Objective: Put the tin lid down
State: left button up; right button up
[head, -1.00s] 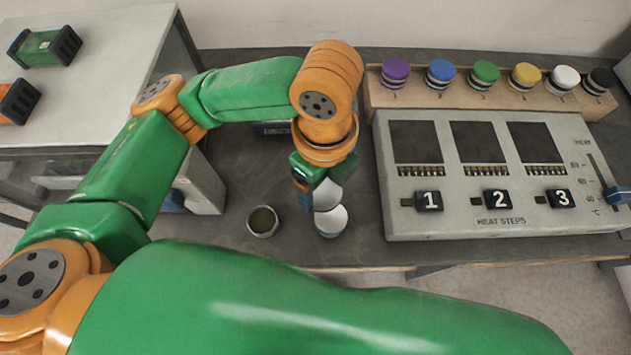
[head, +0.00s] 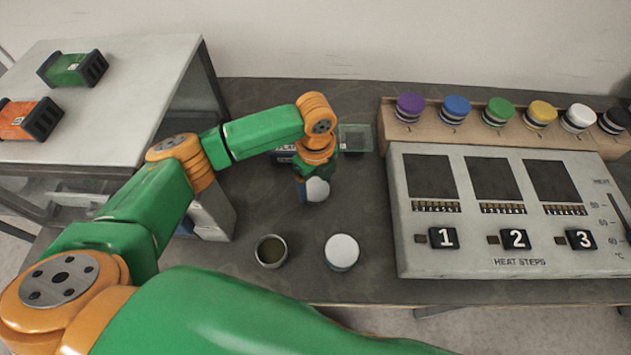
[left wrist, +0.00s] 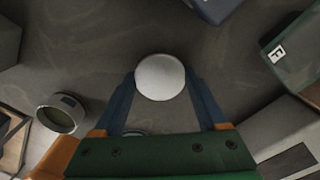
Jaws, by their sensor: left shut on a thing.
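The tin lid (head: 317,190) is a pale round disc held by my left gripper (head: 306,180) over the back middle of the dark bench. In the left wrist view the lid (left wrist: 160,77) sits between the blue fingertips, which are shut on it. I cannot tell whether it touches the bench. A tin with a white top (head: 342,251) stands nearer the front edge, apart from the gripper. An open tin with dark contents (head: 271,252) stands to its left. My right gripper is out of view.
A heating panel (head: 505,240) with three numbered steps fills the right. Behind it, a wooden rack (head: 460,134) holds several coloured-lid jars. A clear greenish tray (head: 356,138) lies behind the gripper. Bare bench lies between gripper and tins. A pale table (head: 120,95) stands left.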

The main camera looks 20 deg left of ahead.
aim_at(315, 188)
pick_arm(q)
jog(key=shift+f, duration=0.25)
jog(key=o, duration=1.2)
jog(key=shift+o, duration=0.2)
jog(key=shift+r, duration=0.15)
notch_tip(315, 188, up, 12)
jog(key=shift+r, duration=0.1)
